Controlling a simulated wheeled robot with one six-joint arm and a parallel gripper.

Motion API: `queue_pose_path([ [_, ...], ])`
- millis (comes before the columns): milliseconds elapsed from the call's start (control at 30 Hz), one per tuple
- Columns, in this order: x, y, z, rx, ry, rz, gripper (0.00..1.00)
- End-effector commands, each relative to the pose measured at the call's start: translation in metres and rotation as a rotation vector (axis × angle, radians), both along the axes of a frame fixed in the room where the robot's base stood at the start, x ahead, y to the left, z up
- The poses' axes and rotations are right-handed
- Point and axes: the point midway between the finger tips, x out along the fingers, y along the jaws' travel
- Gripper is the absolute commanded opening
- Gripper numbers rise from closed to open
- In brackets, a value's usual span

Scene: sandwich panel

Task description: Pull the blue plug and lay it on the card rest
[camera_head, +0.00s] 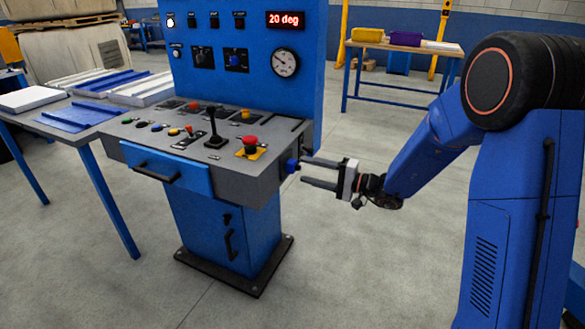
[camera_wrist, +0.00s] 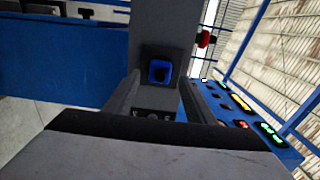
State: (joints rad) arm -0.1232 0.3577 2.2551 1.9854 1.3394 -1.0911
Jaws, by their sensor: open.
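The blue plug (camera_head: 291,166) sits in the right side face of the grey console desk. In the wrist view the blue plug (camera_wrist: 159,73) appears as a square blue head on a dark base, seated in the grey panel. My gripper (camera_head: 304,170) is open, pointing left at the plug from the right. In the wrist view the fingers of my gripper (camera_wrist: 157,88) lie to either side of the plug's line, with a gap between them. Whether the fingertips reach around the plug is hard to tell. I cannot identify the card rest with certainty.
The console (camera_head: 130,130) carries a red mushroom button (camera_head: 250,144), a black lever (camera_head: 214,128) and several small buttons. A blue drawer (camera_head: 165,170) with a black handle is at its front. A side table (camera_head: 60,128) with panels stands left.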

Motion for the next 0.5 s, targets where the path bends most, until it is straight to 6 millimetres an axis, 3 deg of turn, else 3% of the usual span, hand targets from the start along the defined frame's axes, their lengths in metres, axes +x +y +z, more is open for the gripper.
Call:
queue_pose_path([
  [200,0.008,0.024,0.0,0.0,0.0,0.002,0.5],
  [500,0.014,0.04,0.0,0.0,0.0,0.001,0.5],
])
